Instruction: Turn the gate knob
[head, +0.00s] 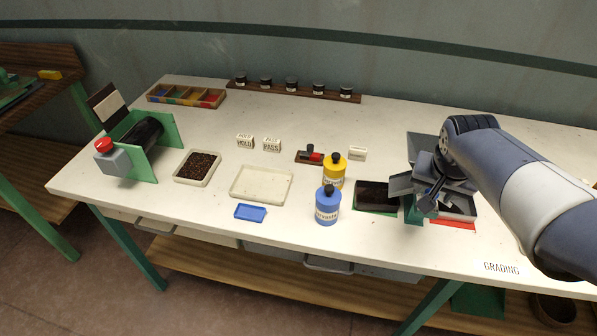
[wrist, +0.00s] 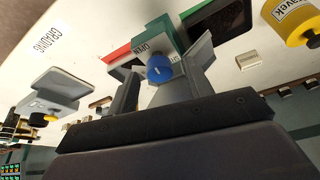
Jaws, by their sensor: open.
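The gate knob (wrist: 160,68) is a small blue round knob with a pale mark on it. It sits on a white plate (wrist: 148,50) lettered OPEN, with a second, partly hidden label to the right of the knob. My gripper (wrist: 164,76) is open, with one finger on each side of the knob; I cannot tell whether either finger touches it. The knob is on the green gate housing (wrist: 164,32). In the head view my gripper (head: 428,192) is over the housing at the right of the table and hides the knob.
A dark-filled tray (head: 377,197) is left of the housing and a red-edged tray (head: 453,224) right of it. Blue (head: 327,206) and yellow (head: 335,171) bottles stand nearby on the left. A green-ended drum (head: 142,133) is at the far left.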

